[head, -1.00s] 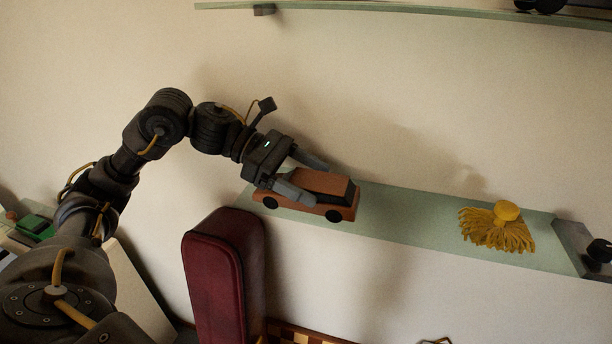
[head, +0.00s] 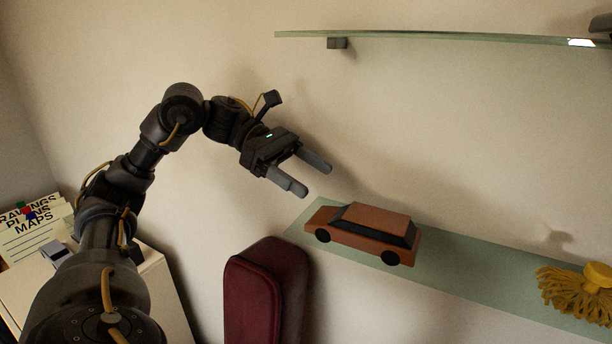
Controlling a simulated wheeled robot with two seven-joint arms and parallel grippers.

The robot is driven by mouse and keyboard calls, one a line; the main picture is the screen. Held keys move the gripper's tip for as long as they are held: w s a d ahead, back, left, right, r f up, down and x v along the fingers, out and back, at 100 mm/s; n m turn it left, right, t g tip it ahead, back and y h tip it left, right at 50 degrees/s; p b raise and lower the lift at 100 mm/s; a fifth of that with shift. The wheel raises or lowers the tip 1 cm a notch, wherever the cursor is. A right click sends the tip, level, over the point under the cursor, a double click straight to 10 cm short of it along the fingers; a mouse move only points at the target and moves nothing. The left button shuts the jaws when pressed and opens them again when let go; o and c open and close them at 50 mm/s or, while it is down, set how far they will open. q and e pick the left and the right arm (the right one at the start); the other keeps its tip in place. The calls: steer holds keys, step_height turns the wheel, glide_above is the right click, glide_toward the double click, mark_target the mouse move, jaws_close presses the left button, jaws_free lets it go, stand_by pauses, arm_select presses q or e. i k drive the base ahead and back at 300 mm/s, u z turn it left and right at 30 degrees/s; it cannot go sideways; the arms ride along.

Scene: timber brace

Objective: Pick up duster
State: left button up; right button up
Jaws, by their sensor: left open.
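The duster (head: 580,290), a yellow mop-like head with a round yellow cap, lies on the glass shelf (head: 460,280) at the right edge of the head view. My left gripper (head: 318,180) is open and empty, above and to the left of a toy car on the shelf. It is well to the left of the duster and apart from it. My right gripper is not in view.
The orange-brown toy car (head: 368,232) stands on the shelf's left part, between my left gripper and the duster. A dark red padded case (head: 265,295) stands below the shelf's left end. Another glass shelf (head: 430,38) runs above.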

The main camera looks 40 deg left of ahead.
mark_target(586, 296)
steer(key=k, duration=1.5)
